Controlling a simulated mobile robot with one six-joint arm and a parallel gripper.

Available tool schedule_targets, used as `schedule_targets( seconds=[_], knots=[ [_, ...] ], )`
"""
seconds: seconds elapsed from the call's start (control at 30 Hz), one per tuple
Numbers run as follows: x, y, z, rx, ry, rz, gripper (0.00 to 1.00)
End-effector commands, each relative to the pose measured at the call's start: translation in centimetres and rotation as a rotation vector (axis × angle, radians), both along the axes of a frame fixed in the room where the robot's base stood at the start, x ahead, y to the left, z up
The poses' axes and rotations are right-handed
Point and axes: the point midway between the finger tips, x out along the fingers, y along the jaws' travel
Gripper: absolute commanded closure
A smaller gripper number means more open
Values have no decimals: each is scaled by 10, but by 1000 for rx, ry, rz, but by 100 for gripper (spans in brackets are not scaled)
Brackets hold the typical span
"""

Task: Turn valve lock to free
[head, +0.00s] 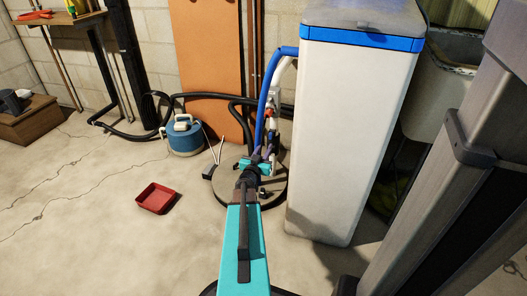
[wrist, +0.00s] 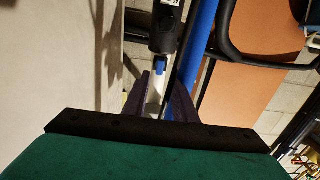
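My gripper (head: 262,156) reaches to the pipework beside the white softener cabinet (head: 345,130) in the head view. In the wrist view its two dark purple fingers (wrist: 158,100) stand apart, with a whitish pipe piece (wrist: 154,93) showing between them; I cannot tell whether they touch it. A small blue tab (wrist: 160,67) sits just beyond the fingertips, below a black fitting (wrist: 166,30) with a white label. It may be the valve lock, but I cannot tell for sure. In the head view the valve area is small and partly hidden by my arm.
A thick blue hose (head: 267,95) runs close beside the gripper; it also shows in the wrist view (wrist: 194,60). Black hoses (head: 215,96) curve along the wall. A blue canister (head: 185,138) and a red tray (head: 156,198) stand on the floor to the left, with open floor around them.

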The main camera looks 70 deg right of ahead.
Motion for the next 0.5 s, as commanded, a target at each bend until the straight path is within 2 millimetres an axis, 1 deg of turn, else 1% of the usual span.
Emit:
schedule_targets(
  seconds=[0.5],
  knots=[
    [3,-48,0,0,0,0,75]
  ],
)
